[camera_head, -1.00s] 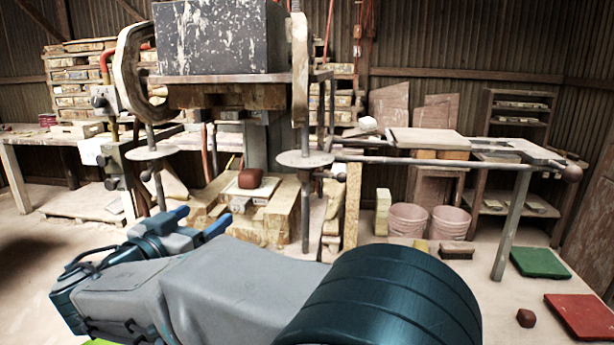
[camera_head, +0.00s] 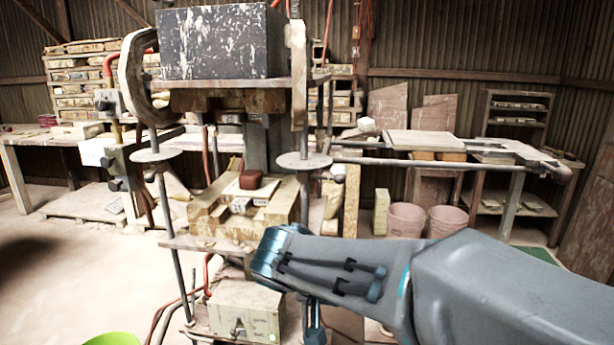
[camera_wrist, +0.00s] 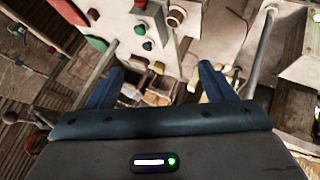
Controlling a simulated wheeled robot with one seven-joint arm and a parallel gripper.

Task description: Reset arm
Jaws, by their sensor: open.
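My gripper (camera_wrist: 160,85) shows in the wrist view with its two blue fingers spread apart and nothing between them. In the head view my grey arm reaches in from the right, and its wrist end hangs in front of the lower part of the tile press (camera_head: 230,85). The fingers are mostly hidden below the wrist there. A reddish-brown clay block (camera_head: 250,179) sits on a pale plate in the press, behind and left of my wrist, apart from it.
A control box (camera_head: 240,312) stands low under the press. Two pinkish buckets (camera_head: 405,219) stand behind my arm. A side table (camera_head: 425,140) extends right from the press. A bright green round thing (camera_head: 113,339) shows at the bottom left. The left floor has free room.

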